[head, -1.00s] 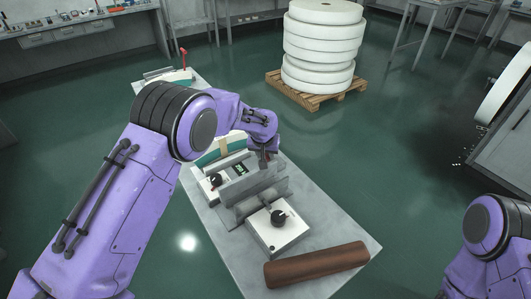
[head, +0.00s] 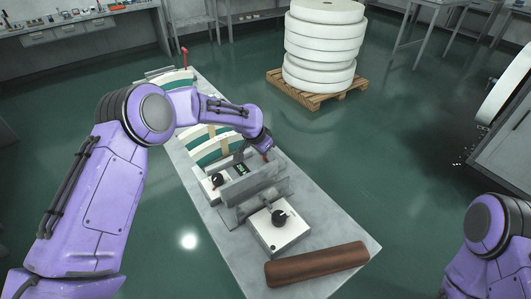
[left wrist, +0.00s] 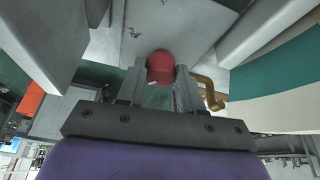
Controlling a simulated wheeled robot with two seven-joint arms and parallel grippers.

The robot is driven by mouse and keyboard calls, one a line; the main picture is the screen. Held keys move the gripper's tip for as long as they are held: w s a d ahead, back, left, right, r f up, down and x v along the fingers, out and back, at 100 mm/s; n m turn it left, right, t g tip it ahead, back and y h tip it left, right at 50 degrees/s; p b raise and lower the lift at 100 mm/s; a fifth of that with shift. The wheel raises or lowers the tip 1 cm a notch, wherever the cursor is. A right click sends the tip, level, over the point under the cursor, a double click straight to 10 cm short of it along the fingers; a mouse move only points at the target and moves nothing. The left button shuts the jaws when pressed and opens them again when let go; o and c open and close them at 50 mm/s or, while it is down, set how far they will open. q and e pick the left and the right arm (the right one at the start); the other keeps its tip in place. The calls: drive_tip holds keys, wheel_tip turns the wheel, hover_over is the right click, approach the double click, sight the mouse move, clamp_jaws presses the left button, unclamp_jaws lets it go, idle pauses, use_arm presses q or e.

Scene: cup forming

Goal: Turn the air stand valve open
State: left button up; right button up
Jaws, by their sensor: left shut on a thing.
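My left gripper (head: 266,153) is beyond the grey machine on the bench, pointing down. In the left wrist view, the gripper's two fingers (left wrist: 160,88) are shut on a red valve handle (left wrist: 160,66), with its rounded end between the fingertips. A bent brass-coloured pipe (left wrist: 208,92) shows just right of the fingers. My right gripper is out of view; only part of the right arm shows at the lower right.
The bench (head: 330,228) holds a grey machine (head: 250,185), white control boxes with black knobs (head: 280,217) and a brown roll (head: 317,264). Pale curved pieces on green (head: 208,150) lie behind. A red lever (head: 184,56) stands at the far end. White discs (head: 322,45) rest on a pallet.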

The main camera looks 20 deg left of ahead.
use_arm(q)
drive_tip(key=m+b, duration=0.1)
drive_tip(key=m, duration=0.1)
drive_tip(key=m+g+h+b, duration=0.1)
drive_tip(key=m, duration=0.2)
drive_tip(key=shift+w+a+f+m+h, duration=0.1)
drive_tip(key=shift+w+a+m+h, duration=0.05)
drive_tip(key=shift+m+h, duration=0.15)
drive_tip(key=m+g+b, duration=0.2)
drive_tip(key=m, duration=0.2)
drive_tip(key=shift+w+m+h, duration=0.1)
drive_tip(key=shift+m+h, duration=0.3)
drive_tip(key=shift+m+g, duration=0.3)
drive_tip(key=o, duration=0.8)
drive_tip(key=shift+o, duration=1.2)
drive_tip(key=b+v, duration=0.1)
drive_tip(key=v, duration=0.9)
drive_tip(key=shift+r, duration=0.3)
